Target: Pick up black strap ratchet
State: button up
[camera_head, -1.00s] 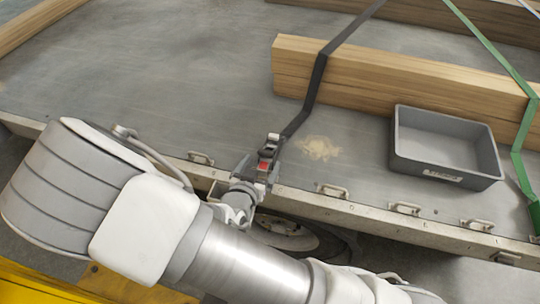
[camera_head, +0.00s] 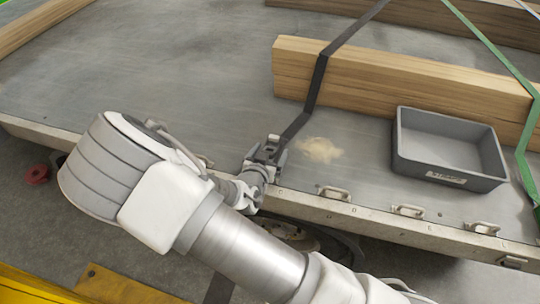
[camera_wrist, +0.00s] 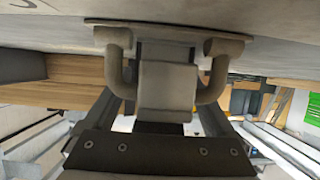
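The black strap (camera_head: 316,85) runs down over the timber to the trailer deck's near edge. The dark ratchet (camera_head: 271,143) is at its lower end, largely covered by my gripper (camera_head: 265,160). The fingers look spread, one on each side of the ratchet; I cannot make out a firm grip. In the wrist view a grey block (camera_wrist: 167,86) sits within a metal bracket (camera_wrist: 115,70) under the deck edge.
A grey tray (camera_head: 448,180) stands on the deck (camera_head: 180,70) to the right, beside timber beams (camera_head: 400,84) and a green strap (camera_head: 490,50). Metal loops (camera_head: 334,192) line the deck edge. A red round object (camera_head: 37,174) lies on the floor at left.

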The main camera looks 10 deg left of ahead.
grip_shut()
jog(key=shift+r, duration=0.15)
dwell(0.4)
notch_tip(320, 180, up, 4)
jog(key=shift+r+p, duration=0.1)
jog(key=shift+p, duration=0.7)
jog(key=s+d+r+p, duration=0.3)
jog(key=d+r+p, duration=0.2)
jog(key=d, duration=0.5)
jog(key=shift+s+d+r, duration=0.35)
jog(key=shift+s+r, duration=0.05)
jog(key=shift+r, duration=0.45)
jog(key=shift+d, duration=0.1)
